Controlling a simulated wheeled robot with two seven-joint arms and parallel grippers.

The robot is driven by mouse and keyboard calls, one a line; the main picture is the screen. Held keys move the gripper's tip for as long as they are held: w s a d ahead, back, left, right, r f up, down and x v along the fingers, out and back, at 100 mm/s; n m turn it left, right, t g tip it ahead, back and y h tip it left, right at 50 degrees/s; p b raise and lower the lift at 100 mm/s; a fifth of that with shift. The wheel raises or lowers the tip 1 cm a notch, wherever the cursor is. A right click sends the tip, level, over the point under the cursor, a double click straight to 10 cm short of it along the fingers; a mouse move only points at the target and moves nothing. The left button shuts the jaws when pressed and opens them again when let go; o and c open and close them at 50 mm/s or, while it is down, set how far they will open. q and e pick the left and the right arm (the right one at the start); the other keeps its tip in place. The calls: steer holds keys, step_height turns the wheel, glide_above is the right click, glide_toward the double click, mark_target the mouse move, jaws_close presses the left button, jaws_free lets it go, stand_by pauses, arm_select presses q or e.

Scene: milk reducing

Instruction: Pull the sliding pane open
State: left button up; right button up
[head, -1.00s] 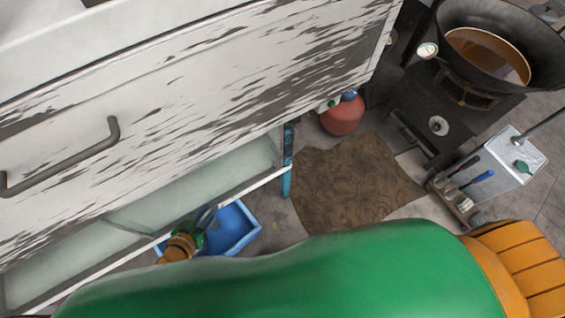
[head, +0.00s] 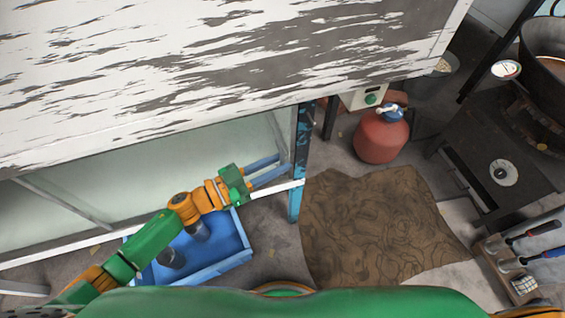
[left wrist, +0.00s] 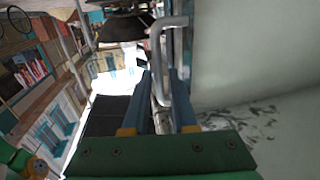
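The pale greenish glass sliding pane (head: 150,160) is in the opening under the white, paint-worn cabinet in the head view. It also fills the right side of the left wrist view (left wrist: 250,50). A grey metal loop handle (left wrist: 163,55) is fixed beside the pane in the left wrist view. My left gripper (head: 278,168) is at the right end of the opening, by the blue post. In the left wrist view its two blue fingers (left wrist: 161,75) stand apart, with the handle's bar between them; a gap seems to show. My right gripper is not in view.
A blue crate (head: 215,262) with dark items lies below my left arm. A blue post (head: 299,150) stands right of the opening. A red gas cylinder (head: 382,137) and a dark stove frame (head: 500,150) stand further right. A brown mat (head: 380,225) covers the floor.

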arm_select(q)
steer(key=shift+x, duration=0.85)
jaws_close()
stand_by(0.8)
